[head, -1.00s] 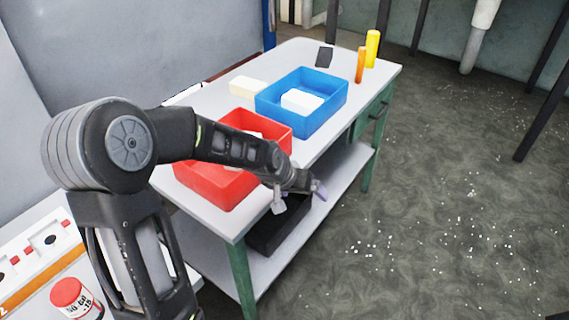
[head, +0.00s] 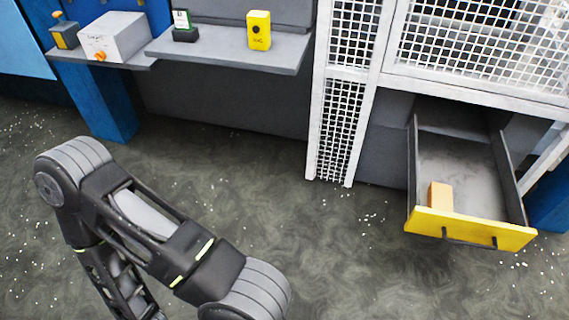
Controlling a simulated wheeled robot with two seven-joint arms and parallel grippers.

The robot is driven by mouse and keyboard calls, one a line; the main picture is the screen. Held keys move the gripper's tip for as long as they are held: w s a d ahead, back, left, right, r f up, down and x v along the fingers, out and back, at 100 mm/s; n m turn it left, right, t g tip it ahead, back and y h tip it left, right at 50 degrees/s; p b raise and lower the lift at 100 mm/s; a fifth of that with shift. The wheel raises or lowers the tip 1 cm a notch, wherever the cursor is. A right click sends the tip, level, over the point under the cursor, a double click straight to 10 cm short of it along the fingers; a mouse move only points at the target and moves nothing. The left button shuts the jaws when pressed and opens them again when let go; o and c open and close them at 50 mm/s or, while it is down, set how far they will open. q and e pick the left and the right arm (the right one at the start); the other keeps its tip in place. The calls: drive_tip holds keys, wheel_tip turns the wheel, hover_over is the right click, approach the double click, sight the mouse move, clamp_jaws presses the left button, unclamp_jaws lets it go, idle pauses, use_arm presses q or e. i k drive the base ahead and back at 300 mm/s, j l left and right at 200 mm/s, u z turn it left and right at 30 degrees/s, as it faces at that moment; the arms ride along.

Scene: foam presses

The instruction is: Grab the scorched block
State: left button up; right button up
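An orange-tan block (head: 440,197) stands in the open drawer (head: 465,170), close behind its yellow front and towards the left side. I cannot tell whether this block is scorched. My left arm crosses the lower left of the head view, but its gripper is out of frame. My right gripper is not in view either. The block is untouched, with clear space between it and my visible arm.
A white mesh guard (head: 340,90) rises left of and above the drawer. A white box (head: 113,38) stands further left. The speckled floor before the drawer is clear.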

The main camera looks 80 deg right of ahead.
sight(439, 196)
drive_tip(key=i+j, duration=0.35)
drive_tip(key=j, duration=0.15)
drive_tip(key=z, duration=4.1)
